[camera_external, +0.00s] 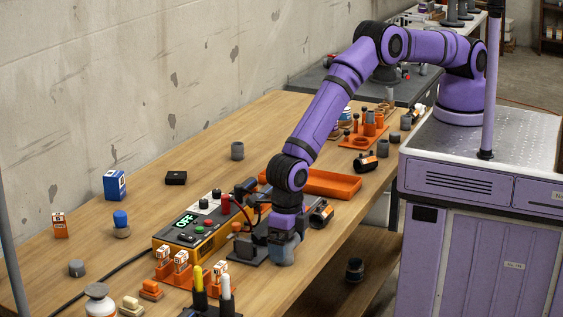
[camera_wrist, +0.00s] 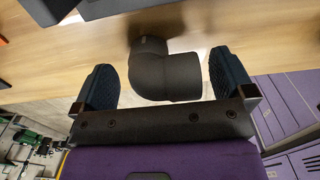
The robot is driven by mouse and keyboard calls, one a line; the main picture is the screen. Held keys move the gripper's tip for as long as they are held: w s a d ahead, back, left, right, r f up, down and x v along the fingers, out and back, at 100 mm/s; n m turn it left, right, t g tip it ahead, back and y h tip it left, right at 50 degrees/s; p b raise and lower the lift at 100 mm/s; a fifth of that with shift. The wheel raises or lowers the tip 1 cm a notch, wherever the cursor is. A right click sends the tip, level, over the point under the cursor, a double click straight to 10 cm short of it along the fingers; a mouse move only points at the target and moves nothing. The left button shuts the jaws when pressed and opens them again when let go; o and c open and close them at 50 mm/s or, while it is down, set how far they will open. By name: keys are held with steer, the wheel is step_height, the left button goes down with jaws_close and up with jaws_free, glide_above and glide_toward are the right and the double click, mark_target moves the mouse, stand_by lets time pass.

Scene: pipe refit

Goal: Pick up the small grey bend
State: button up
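The small grey bend (camera_wrist: 165,75) is a dark grey elbow near the table's front edge in the wrist view. My gripper (camera_wrist: 162,84) is open, with one dark ribbed finger on each side of the bend. A narrow gap shows between the bend and each finger. In the external view my gripper (camera_external: 284,246) points down at the table's front edge, right of the orange control box (camera_external: 190,236). There I cannot clearly tell the bend from the fingers.
A black plate-like stand (camera_external: 247,252) is close to the left of my gripper. A black and orange cylinder (camera_external: 321,213) lies to its right. An orange tray (camera_external: 330,184) is behind. White and orange boxes (camera_external: 181,262) stand at front left.

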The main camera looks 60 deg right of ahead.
steer(key=c, duration=1)
steer(key=shift+r, duration=0.1)
